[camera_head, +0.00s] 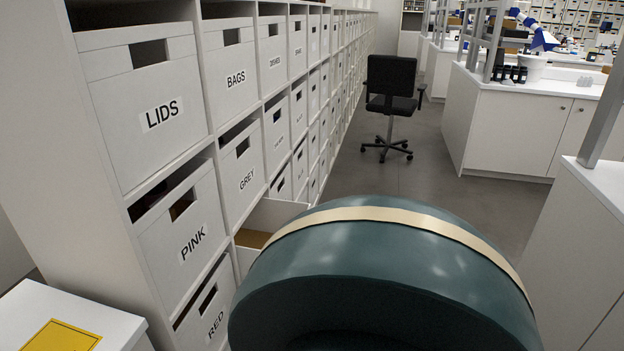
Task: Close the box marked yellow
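One white box (277,214) in the shelf wall is pulled out, in the row below the box marked GREY (239,178) and to the right of the box marked RED (206,308). Its top is open and a brown inside shows. Its front and any label are mostly hidden behind my dark green rounded body, so I cannot read its mark. No label reading YELLOW shows in view. Neither of my grippers is in view.
Closed boxes marked LIDS (145,98), BAGS (232,62) and PINK (186,232) fill the near shelf. A white unit with a yellow label (60,338) stands at the lower left. A black chair (390,88) stands in the aisle; white lab counters (515,123) line the right.

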